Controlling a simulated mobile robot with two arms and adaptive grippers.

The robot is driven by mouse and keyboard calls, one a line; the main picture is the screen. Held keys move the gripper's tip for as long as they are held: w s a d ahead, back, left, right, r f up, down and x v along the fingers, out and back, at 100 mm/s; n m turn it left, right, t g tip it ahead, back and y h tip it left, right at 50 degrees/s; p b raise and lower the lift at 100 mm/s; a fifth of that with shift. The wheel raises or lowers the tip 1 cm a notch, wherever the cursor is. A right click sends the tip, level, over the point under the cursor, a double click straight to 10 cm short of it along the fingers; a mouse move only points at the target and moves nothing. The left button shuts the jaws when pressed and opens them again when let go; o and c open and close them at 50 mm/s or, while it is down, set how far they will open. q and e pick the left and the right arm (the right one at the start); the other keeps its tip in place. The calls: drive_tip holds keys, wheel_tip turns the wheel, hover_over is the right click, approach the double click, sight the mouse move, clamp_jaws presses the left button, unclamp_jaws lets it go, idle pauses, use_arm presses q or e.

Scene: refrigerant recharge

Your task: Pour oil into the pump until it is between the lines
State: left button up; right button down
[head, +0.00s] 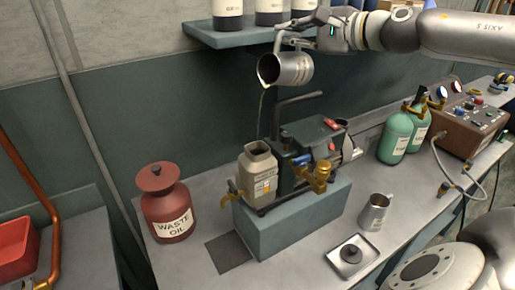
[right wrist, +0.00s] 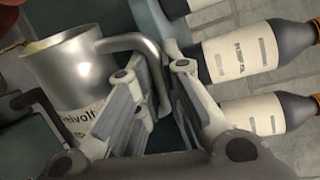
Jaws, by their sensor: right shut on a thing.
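My right gripper (head: 312,30) is shut on the handle of a metal jug (head: 292,69), high above the bench. The jug is tilted with its mouth to the lower left, and a thin stream of oil (head: 261,112) falls from its lip toward the open top of the pump's pale tank (head: 258,172). The pump (head: 315,140) sits on a blue-grey block. The oil level and lines on the tank are too small to read. In the right wrist view the jug (right wrist: 78,70) shows a printed label, its handle between my fingers (right wrist: 160,85). My left gripper is not in view.
A red waste oil can (head: 167,205) stands left of the block (head: 300,222). A second metal jug (head: 375,212) and a small tray (head: 353,257) are on the right. Green cylinders (head: 397,138) stand behind. Bottles (head: 228,12) line the shelf (head: 235,38) above.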

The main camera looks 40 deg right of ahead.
idle(0.8)
drive_tip(key=shift+w+d+r+m+y+p, duration=0.15)
drive_tip(key=shift+d+r+m+y+p, duration=0.3)
drive_tip(key=shift+p, duration=0.35)
drive_tip(key=shift+d+f+m+b, duration=0.3)
drive_tip(key=shift+d+m+b, duration=0.1)
drive_tip(key=shift+d+m, duration=0.15)
drive_tip(key=shift+d+f+m+b, duration=0.25)
drive_tip(key=shift+d+m+b, duration=0.15)
drive_tip(key=shift+m, duration=0.1)
drive_tip(key=shift+w+d+f+m+y, duration=0.1)
drive_tip(key=shift+d+m+y, duration=0.2)
drive_tip(key=shift+m, duration=0.2)
drive_tip(key=shift+d, duration=0.1)
drive_tip(key=shift+r, duration=0.2)
